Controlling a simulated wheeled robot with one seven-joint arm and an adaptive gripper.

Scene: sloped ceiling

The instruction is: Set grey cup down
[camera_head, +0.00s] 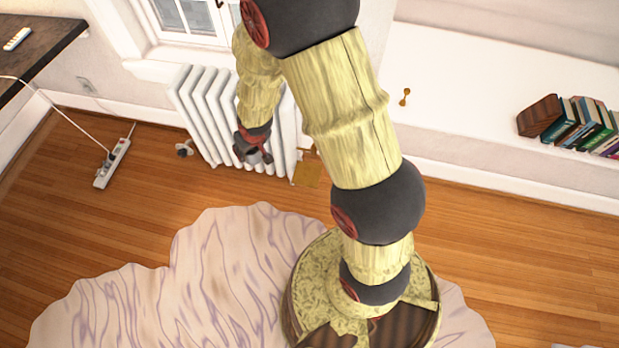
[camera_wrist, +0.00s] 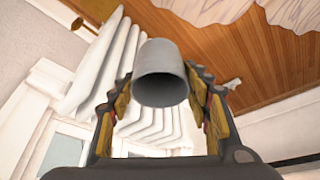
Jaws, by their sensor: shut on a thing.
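The grey cup (camera_wrist: 160,68) is in the middle of the wrist view, between the two fingers of my gripper (camera_wrist: 161,88). The fingers are shut on its sides. A dark, shaded end of the cup faces the camera; I cannot tell whether it is the opening or the base. In the head view my gripper (camera_head: 254,155) hangs in front of the white radiator, well away from the table. The cup is too small and dark there to make out clearly.
The white radiator (camera_head: 205,115) stands close behind my gripper. A dark table (camera_head: 45,45) with a white remote is at the top left. Books (camera_head: 585,125) stand on the white ledge (camera_head: 470,90). A power strip (camera_head: 112,163) and a pale rug (camera_head: 200,270) lie on the wooden floor.

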